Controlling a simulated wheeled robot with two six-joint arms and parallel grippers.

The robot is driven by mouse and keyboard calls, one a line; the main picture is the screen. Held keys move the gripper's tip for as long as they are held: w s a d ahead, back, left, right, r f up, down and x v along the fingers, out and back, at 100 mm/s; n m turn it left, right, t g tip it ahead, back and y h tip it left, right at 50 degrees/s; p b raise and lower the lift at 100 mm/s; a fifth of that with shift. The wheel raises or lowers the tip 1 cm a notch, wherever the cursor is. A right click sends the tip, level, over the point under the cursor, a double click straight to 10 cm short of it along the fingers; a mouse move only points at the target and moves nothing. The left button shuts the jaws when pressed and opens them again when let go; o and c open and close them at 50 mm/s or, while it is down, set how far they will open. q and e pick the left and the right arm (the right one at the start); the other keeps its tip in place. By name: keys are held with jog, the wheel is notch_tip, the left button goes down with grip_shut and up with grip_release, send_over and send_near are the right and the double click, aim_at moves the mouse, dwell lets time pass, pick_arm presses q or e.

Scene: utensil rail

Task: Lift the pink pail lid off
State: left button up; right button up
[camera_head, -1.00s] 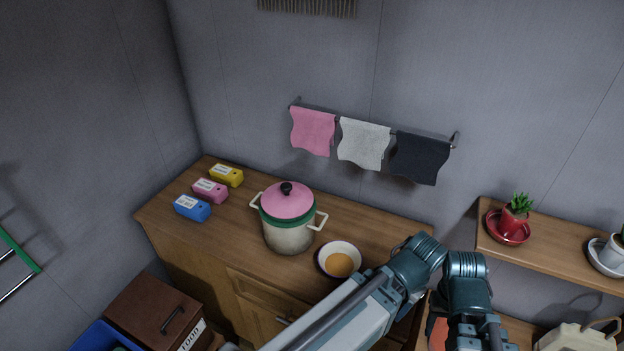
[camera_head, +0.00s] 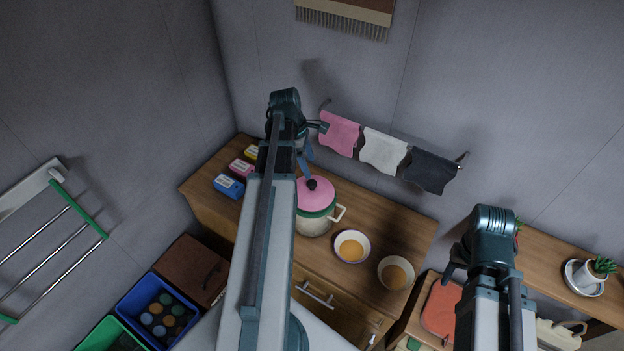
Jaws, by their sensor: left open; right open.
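The pink pail lid (camera_head: 320,197) with its black knob (camera_head: 312,184) sits on the cream pail (camera_head: 314,226), which has a green rim and stands on the wooden counter (camera_head: 410,235). My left arm hides the pail's left part. My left gripper (camera_head: 314,151) is open and empty; in the picture it shows just above the lid, with one finger pointing down toward the knob. Contact with the knob cannot be made out. My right gripper (camera_head: 452,268) is open at the right, away from the pail; its fingers are partly hidden.
Yellow, pink and blue boxes (camera_head: 229,186) stand left of the pail. Two bowls (camera_head: 352,246) stand right of it. Pink, white and dark cloths (camera_head: 340,133) hang on a wall rail behind. Potted plants stand on a shelf (camera_head: 550,254) at the right.

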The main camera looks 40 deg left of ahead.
aim_at(312, 182)
pick_arm(q)
jog(key=s+a+r+n, duration=0.1)
jog(key=a+r+n, duration=0.1)
jog(key=a, duration=0.2)
jog(key=b+x, duration=0.3)
jog(key=x, duration=0.1)
jog(key=b+x, duration=0.4)
jog(key=shift+w+d+f, duration=0.15)
jog(key=shift+d+f, duration=0.1)
jog(key=shift+d, duration=0.05)
jog(key=b+x, duration=0.2)
jog(key=d+b+x, duration=0.1)
jog(key=b+x, duration=0.2)
jog(key=shift+w+f, duration=0.2)
jog(key=shift+w, duration=0.05)
jog(key=shift+r, duration=0.1)
pick_arm(e)
notch_tip(312, 182, down, 11)
jog(key=shift+f, duration=0.2)
pick_arm(q)
jog(key=shift+c, duration=0.2)
grip_shut()
